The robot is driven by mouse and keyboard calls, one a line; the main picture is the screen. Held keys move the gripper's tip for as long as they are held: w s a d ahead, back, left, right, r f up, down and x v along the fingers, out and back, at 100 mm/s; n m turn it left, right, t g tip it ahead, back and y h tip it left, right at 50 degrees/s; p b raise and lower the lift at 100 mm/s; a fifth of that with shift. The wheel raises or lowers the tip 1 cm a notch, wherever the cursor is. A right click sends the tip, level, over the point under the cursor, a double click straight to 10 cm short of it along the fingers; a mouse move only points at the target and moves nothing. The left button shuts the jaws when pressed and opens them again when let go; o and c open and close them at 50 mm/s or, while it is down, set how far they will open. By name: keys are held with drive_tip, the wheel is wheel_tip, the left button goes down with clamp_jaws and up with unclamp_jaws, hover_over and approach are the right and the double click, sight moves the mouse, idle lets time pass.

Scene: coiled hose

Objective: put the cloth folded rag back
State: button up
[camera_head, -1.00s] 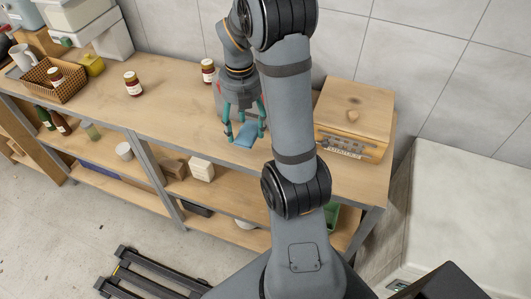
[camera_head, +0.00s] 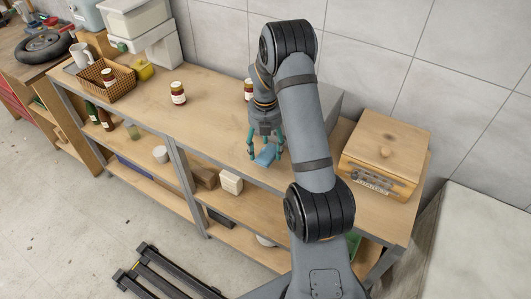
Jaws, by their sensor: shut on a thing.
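My gripper (camera_head: 266,149) points down over the front part of the wooden bench top (camera_head: 213,110). It is shut on a small blue folded rag (camera_head: 266,157), which shows between and just below the teal fingers. The rag is near the bench's front edge; I cannot tell whether it touches the wood or hangs just above it. My arm hides part of the bench behind and to the right of the gripper.
A jar (camera_head: 249,90) stands close behind the gripper, another jar (camera_head: 178,93) to the left. A wicker basket (camera_head: 107,88) and mug (camera_head: 80,55) are further left. A wooden box (camera_head: 384,152) is at the right. Bench space left of the gripper is clear.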

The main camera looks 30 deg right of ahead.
sight(266, 150)
wheel_tip(266, 150, down, 4)
drive_tip(key=shift+r+p, duration=0.2)
drive_tip(key=shift+p, duration=0.3)
drive_tip(key=shift+f, duration=0.2)
drive_tip(key=o, duration=1)
drive_tip(key=shift+o, duration=0.6)
drive_tip(key=shift+r, duration=0.1)
wheel_tip(266, 150, up, 12)
drive_tip(key=shift+r+b, duration=0.2)
drive_tip(key=shift+b, duration=0.9)
drive_tip(key=shift+f, duration=0.1)
